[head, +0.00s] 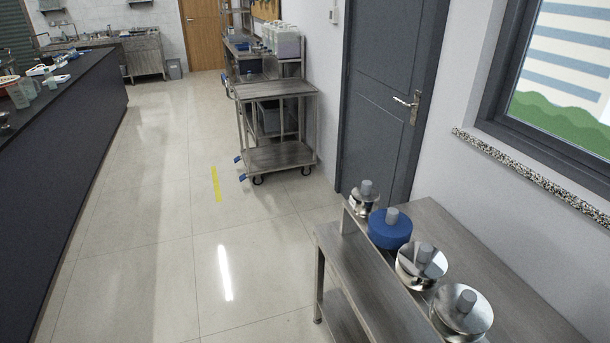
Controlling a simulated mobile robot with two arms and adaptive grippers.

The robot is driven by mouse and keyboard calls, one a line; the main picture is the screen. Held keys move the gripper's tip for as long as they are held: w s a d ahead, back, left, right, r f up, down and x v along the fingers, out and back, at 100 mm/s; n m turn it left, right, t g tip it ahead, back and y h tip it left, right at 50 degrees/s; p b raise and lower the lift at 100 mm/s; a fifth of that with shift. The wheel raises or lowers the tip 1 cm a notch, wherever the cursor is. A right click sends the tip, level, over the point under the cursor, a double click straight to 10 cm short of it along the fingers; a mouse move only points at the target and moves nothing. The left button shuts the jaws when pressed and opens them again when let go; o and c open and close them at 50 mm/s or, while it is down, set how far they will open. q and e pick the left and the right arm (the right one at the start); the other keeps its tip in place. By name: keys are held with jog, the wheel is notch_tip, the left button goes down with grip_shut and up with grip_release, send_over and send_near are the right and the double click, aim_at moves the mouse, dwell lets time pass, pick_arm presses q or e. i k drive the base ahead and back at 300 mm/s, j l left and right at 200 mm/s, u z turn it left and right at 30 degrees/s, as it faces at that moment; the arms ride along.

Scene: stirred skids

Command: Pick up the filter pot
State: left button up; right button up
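Several round pots with grey cylindrical knobs stand in a row on a metal table (500,265) at the lower right of the head view. The farthest is a small silver pot (363,206). A blue pot (390,235) comes after it, then a shiny silver pot (420,276), and the nearest is another silver pot (461,322). I cannot tell which of them is the filter pot. Their lower parts are partly hidden by the raised front edge of the table. Neither of my grippers is in view.
A metal cart (275,90) on wheels stands farther back, by a shelf with white containers (285,42). A grey door (385,95) is behind the table. A long dark counter (75,120) runs along the left. The tiled floor (165,220) between is clear.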

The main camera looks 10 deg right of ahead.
aim_at(364, 200)
jog(key=i+j, duration=0.15)
jog(key=i, duration=1.4)
jog(key=i+z, duration=0.35)
jog(key=z, duration=0.15)
jog(key=i+j+z, duration=0.2)
jog(key=i+z, duration=0.25)
jog(key=i+j+z, duration=0.2)
jog(key=z, duration=0.3)
